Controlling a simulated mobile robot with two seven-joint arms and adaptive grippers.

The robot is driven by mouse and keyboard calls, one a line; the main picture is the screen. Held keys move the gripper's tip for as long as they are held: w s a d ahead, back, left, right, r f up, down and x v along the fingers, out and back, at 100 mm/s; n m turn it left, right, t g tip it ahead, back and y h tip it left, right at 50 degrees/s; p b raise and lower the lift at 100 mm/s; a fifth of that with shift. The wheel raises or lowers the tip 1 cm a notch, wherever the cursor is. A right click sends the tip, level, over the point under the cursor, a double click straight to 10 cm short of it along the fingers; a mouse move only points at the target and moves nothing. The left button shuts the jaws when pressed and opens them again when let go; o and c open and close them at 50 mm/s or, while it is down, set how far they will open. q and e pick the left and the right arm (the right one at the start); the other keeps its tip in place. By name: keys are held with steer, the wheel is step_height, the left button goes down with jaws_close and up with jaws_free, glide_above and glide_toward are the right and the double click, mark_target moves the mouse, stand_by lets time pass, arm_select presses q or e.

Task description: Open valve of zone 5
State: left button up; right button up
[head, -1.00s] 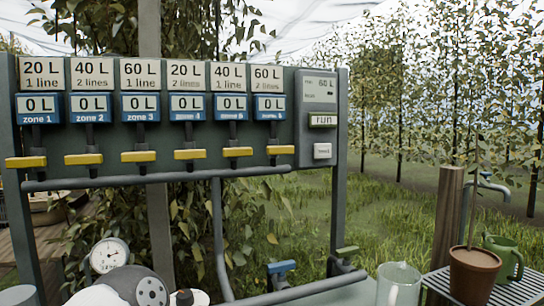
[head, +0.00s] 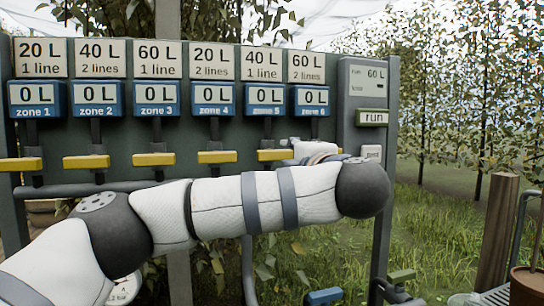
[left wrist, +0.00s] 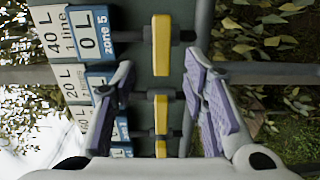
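The zone 5 valve has a yellow handle (head: 273,155) lying level below its blue "0 L" display (head: 264,97), in line with the other visible handles. In the left wrist view, turned sideways, its yellow handle (left wrist: 161,45) stands beside the "zone 5" label (left wrist: 90,34). My left gripper (head: 292,146) is at the panel just right of this handle, partly hidden by my arm. In the left wrist view the gripper (left wrist: 161,66) is open, its purple-padded fingers apart on either side of the handle line, with nothing clearly gripped. My right gripper is out of view.
The neighbouring zone 4 handle (head: 217,157) is close on the left; the zone 6 handle is hidden behind my gripper. A grey pipe (head: 100,188) runs under the handles. The control box (head: 366,95) with a run button (head: 372,117) stands right.

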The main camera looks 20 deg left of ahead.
mark_target(276, 155)
arm_select(q)
steer(key=x, duration=0.9)
steer(key=shift+w+a+f+b, duration=0.1)
steer(key=shift+w+f+b, duration=0.1)
steer(key=shift+b, duration=0.15)
steer(key=shift+c, duration=0.6)
steer(key=shift+r, duration=0.1)
jaws_close()
